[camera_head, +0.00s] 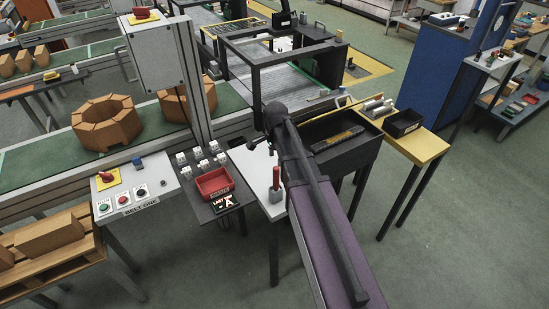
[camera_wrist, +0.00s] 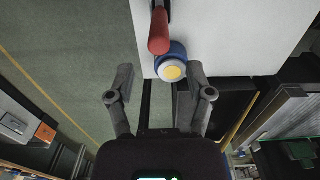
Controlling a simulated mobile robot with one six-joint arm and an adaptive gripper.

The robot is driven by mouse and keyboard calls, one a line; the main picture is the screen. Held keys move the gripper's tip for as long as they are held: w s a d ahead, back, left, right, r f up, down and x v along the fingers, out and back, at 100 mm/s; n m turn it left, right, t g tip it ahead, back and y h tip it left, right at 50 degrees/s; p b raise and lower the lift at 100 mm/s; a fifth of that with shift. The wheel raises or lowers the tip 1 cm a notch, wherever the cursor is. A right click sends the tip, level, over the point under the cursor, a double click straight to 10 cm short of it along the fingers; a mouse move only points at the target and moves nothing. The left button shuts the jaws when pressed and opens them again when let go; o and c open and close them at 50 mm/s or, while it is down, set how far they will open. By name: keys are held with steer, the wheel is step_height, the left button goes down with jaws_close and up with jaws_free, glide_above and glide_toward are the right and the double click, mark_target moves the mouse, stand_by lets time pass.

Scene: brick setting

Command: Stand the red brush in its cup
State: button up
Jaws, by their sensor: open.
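A red brush handle (camera_head: 276,177) stands upright in a small grey block or holder (camera_head: 276,195) on a white tabletop, left of my arm, in the head view. In the wrist view the red handle (camera_wrist: 159,34) shows at the top, over the white surface. Just below it is a round blue and white thing with a yellow centre (camera_wrist: 173,70); I cannot tell if it is the cup. My gripper (camera_wrist: 160,80) is open and empty, its fingers apart, with the handle beyond the tips. My arm hides part of the table.
A red tray (camera_head: 214,183) and several small white blocks sit on the dark table to the left. A black bin (camera_head: 345,160) stands right of my arm, beside a yellow-edged table (camera_head: 425,147). A conveyor (camera_head: 40,172) runs behind at left.

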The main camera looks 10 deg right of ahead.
steer(key=shift+r+p, duration=1.75)
steer(key=shift+r, duration=0.3)
steer(key=shift+s+n, duration=0.3)
steer(key=shift+s, duration=0.15)
steer(key=s+n, duration=1.3)
steer(key=s, duration=0.2)
steer(key=shift+a+n, duration=0.2)
steer(key=shift+n, duration=0.2)
